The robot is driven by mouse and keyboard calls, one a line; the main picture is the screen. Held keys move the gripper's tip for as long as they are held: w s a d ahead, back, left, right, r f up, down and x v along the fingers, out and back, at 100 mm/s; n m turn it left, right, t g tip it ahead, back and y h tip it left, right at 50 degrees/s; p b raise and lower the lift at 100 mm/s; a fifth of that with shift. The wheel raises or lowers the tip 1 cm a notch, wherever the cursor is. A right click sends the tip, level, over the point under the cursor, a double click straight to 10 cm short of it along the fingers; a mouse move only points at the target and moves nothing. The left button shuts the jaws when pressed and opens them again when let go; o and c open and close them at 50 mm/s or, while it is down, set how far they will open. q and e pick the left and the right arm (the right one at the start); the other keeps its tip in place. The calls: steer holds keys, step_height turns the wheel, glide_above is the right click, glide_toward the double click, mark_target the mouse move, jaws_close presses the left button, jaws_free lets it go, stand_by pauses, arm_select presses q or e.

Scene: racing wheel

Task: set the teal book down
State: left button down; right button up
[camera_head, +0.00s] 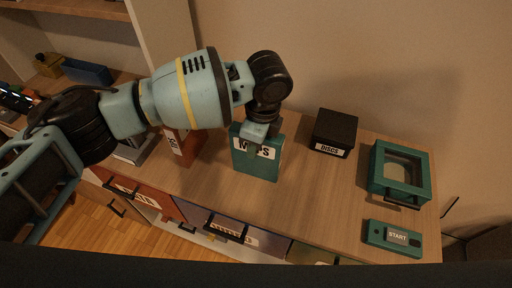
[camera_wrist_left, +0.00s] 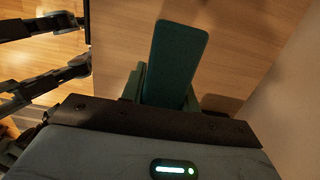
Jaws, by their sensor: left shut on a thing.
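The teal book (camera_head: 256,165) with a white label reading partly "M...S" is upright over the middle of the wooden counter in the head view. My left gripper (camera_head: 262,132) comes down from above and is shut on its top edge, covering part of the label. In the left wrist view the teal book (camera_wrist_left: 177,58) extends out from between the fingers of my left gripper (camera_wrist_left: 165,92). I cannot tell whether its lower edge touches the counter. My right gripper is in neither view.
On the counter (camera_head: 300,205), a black "DISCS" box (camera_head: 334,132), a teal frame-like box (camera_head: 399,172) and a teal START box (camera_head: 392,238) stand to the right. An orange-red labelled object (camera_head: 187,145) stands to the left, partly behind my arm. Drawers with dark handles line the front.

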arm_select(q)
steer(key=shift+r, duration=0.15)
